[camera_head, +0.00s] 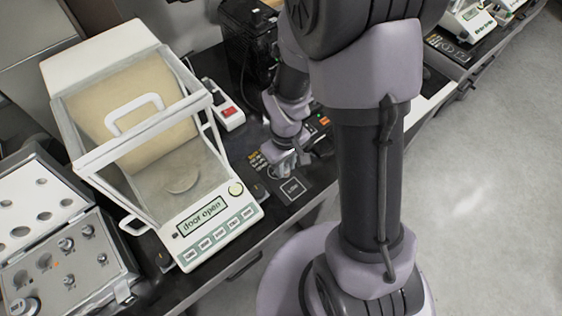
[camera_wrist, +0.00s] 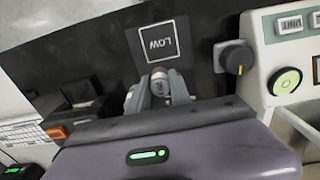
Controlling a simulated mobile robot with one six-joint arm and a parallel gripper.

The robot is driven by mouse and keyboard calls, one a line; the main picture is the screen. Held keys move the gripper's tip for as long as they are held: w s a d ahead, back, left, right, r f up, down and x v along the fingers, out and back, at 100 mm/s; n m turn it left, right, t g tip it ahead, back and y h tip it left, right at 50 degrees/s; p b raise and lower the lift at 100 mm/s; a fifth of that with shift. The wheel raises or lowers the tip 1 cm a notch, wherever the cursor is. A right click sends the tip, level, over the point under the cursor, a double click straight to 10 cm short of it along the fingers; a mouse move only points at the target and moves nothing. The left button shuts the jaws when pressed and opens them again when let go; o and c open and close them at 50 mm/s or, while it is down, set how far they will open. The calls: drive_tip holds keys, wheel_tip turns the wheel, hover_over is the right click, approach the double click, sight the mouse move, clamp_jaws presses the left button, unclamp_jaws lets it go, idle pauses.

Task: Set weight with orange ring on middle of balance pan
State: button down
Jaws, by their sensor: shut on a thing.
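My gripper (camera_head: 284,166) is to the right of the balance, low over the dark bench by a printed square. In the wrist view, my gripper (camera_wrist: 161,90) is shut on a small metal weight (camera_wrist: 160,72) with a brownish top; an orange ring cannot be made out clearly. The weight is hidden in the head view. The balance (camera_head: 215,232) displays "door open". Its round pan (camera_head: 183,179) is bare inside the glass housing, and the gripper is outside it.
An open case (camera_head: 105,285) with several metal weights stands left of the balance. The glass frame (camera_head: 150,222) borders the pan. A power strip (camera_head: 230,112) lies behind the balance. A dark knob (camera_wrist: 238,60) sits between gripper and balance.

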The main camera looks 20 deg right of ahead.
drive_tip(key=shift+s+d+r, duration=0.1)
drive_tip(key=shift+r, duration=0.05)
drive_tip(key=c, duration=1.2)
unclamp_jaws()
drive_tip(key=shift+f, duration=0.2)
drive_tip(key=shift+r, duration=0.1)
